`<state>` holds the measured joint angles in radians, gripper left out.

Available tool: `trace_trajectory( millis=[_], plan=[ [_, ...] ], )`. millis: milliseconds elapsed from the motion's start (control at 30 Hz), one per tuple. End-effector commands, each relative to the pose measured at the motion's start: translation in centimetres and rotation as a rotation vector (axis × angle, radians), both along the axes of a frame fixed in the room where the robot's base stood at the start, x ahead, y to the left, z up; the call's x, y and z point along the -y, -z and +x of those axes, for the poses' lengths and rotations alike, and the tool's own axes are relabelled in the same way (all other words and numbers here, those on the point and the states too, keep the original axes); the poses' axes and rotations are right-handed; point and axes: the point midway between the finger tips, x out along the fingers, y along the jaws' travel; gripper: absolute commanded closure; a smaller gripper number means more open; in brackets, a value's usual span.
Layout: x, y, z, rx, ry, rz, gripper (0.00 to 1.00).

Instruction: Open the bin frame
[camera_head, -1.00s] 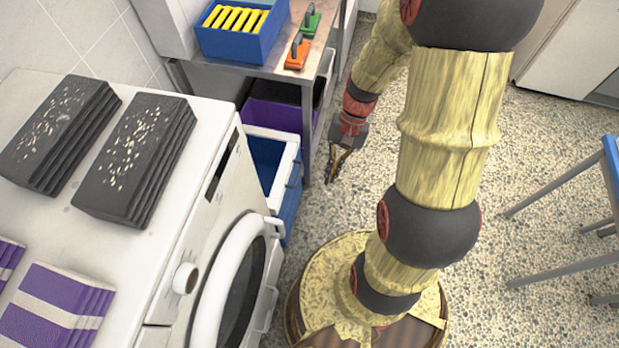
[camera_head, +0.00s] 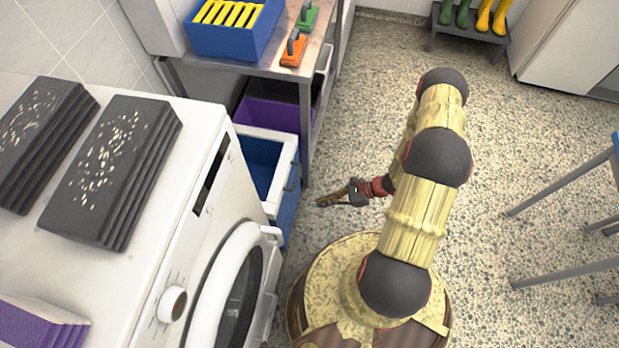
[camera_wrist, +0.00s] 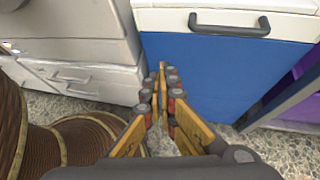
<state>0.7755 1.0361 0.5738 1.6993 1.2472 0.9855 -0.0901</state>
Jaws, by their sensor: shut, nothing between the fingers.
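The bin frame (camera_head: 287,152) is white and has a dark bar handle on its front. It holds a blue bin (camera_head: 265,155) between the washing machine and the metal table, and part of the bin's inside shows from above. In the wrist view, the frame's white top strip (camera_wrist: 170,20) and handle (camera_wrist: 229,23) are at the top, above the blue front (camera_wrist: 205,75). My gripper (camera_head: 319,203) is shut and empty, pointing left at the bin's front and apart from the handle. Its fingertips (camera_wrist: 163,68) show in front of the blue front, below and left of the handle.
The washing machine (camera_head: 185,215) stands left, with dark folded towels (camera_head: 112,170) on top. A metal table (camera_head: 258,68) stands behind the bin, its leg close to the bin's right side. A purple bin (camera_head: 268,112) sits under the table.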

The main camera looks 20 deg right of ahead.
Motion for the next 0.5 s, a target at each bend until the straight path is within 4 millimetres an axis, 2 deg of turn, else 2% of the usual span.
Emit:
trace_trajectory(
  millis=[67, 200, 333, 500],
  plan=[
    [1.0, 1.3, 1.9, 0.007, 0.076, -0.011, 1.0],
    [3.5, 1.7, 5.5, 0.038, 0.181, -0.044, 1.0],
    [4.4, 1.8, 6.8, 0.051, 0.23, -0.053, 1.0],
    [3.5, 2.5, 7.5, 0.059, 0.226, -0.054, 1.0]
  ],
)
